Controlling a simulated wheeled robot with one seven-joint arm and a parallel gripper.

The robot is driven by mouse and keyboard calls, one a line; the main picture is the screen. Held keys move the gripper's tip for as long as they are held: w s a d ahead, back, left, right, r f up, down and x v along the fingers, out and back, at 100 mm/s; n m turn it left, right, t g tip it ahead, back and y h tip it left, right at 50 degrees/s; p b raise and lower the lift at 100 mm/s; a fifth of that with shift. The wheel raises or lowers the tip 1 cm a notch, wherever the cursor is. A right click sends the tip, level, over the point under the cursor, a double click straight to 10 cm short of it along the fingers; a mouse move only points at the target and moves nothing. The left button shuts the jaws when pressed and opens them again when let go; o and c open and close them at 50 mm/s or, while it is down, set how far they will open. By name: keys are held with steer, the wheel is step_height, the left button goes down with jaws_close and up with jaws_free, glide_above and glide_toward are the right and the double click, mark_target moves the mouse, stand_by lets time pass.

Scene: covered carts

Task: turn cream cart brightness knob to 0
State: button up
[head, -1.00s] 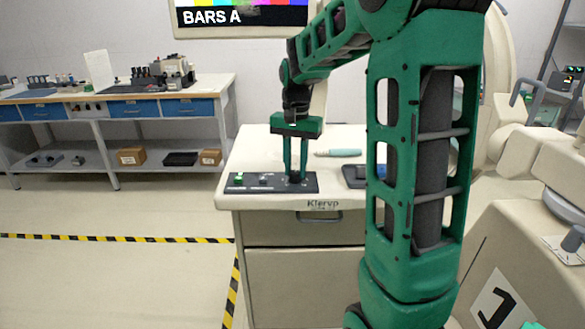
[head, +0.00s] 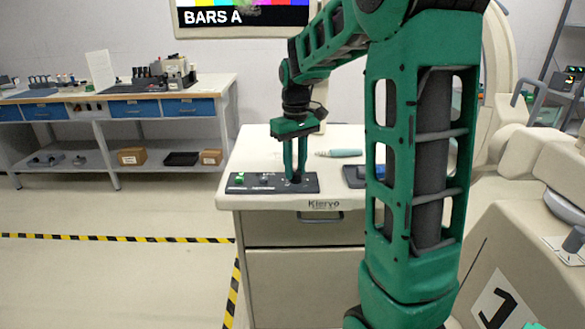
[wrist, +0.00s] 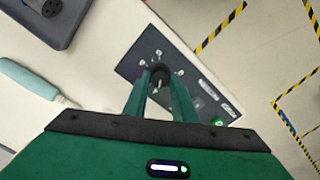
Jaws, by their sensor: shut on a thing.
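The cream cart (head: 250,150) stands ahead with a dark control panel (head: 253,187) along the front of its top. My gripper (head: 295,180) points down at the panel's right part and is shut on a dark round knob, which shows between the fingertips in the wrist view (wrist: 159,76). White marks lie around the knob. A pale pointer line seems to show on it, but its exact setting is too small to read. In the head view the fingers mostly hide the knob. A green button (head: 239,177) sits at the panel's left end.
A teal-handled tool (head: 345,153) and a dark tray (head: 354,177) lie on the cart top. A monitor (head: 243,17) above reads BARS A. A workbench (head: 100,95) stands back left. Another cream machine (head: 520,220) is close on the right.

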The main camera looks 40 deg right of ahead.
steer(key=n, duration=0.4)
steer(key=shift+w+r+n, duration=0.15)
steer(key=shift+w+n, duration=0.1)
steer(key=shift+n, duration=0.05)
steer(key=n, duration=0.5)
steer(key=shift+a, duration=0.15)
steer(key=n, duration=0.5)
steer(key=shift+s+n, duration=0.15)
steer(key=shift+n, duration=0.25)
steer(key=n, duration=0.4)
steer(key=shift+n, duration=0.4)
steer(key=o, duration=1)
steer(key=shift+o, duration=0.2)
steer(key=shift+s, duration=0.15)
